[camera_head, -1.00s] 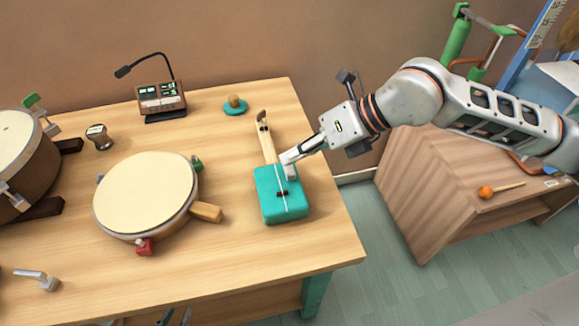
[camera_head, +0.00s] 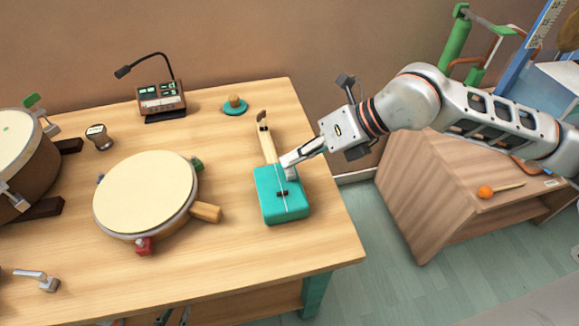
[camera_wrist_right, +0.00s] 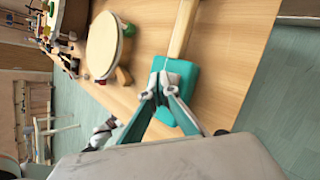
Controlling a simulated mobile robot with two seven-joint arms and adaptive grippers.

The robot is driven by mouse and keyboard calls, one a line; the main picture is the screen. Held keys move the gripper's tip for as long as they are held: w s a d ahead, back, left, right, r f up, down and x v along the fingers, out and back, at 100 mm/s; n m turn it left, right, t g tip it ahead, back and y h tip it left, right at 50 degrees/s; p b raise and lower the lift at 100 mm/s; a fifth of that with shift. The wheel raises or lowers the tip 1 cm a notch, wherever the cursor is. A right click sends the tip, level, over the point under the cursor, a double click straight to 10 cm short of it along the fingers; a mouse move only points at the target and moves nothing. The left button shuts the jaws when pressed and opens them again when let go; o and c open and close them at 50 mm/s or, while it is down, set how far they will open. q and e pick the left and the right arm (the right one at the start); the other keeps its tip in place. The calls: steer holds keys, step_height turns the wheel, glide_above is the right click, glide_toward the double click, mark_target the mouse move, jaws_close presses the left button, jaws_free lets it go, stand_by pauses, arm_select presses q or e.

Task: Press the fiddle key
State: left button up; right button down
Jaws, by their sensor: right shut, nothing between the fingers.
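The fiddle has a teal box body (camera_head: 282,205) and a pale wooden neck (camera_head: 267,147) with a dark brown piece (camera_head: 262,117) at its far end. It lies near the table's right edge. A dark bridge and pale strings cross the body. My right gripper (camera_head: 287,168) is shut and empty, with its tips at the body's neck end. Contact is not clear. In the right wrist view, its fingers (camera_wrist_right: 160,90) reach over the teal body (camera_wrist_right: 181,80). I cannot make out a separate key. My left gripper (camera_head: 178,316) barely shows at the bottom edge.
A round drum (camera_head: 146,194) with a wooden handle lies left of the fiddle. A desk unit with a microphone (camera_head: 160,97) and a small teal dish (camera_head: 235,106) stand behind. A larger drum (camera_head: 22,160) is at far left. The front middle of the table is clear.

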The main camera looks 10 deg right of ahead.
arm_select(q)
steer(key=shift+s+f, duration=0.1)
steer(key=shift+s, duration=0.05)
steer(key=shift+s+f, duration=0.2)
steer(key=shift+s, duration=0.2)
arm_select(e)
steer(key=shift+f, duration=0.25)
arm_select(q)
steer(key=shift+w+r, duration=0.1)
steer(key=shift+w, duration=0.3)
arm_select(e)
steer(key=shift+f, duration=0.35)
steer(key=shift+r+p, duration=0.4)
steer(key=shift+r, duration=0.65)
arm_select(q)
steer(key=shift+w+r, duration=0.15)
steer(key=shift+r, duration=0.35)
steer(key=shift+w+r, duration=0.15)
steer(key=shift+r, duration=0.35)
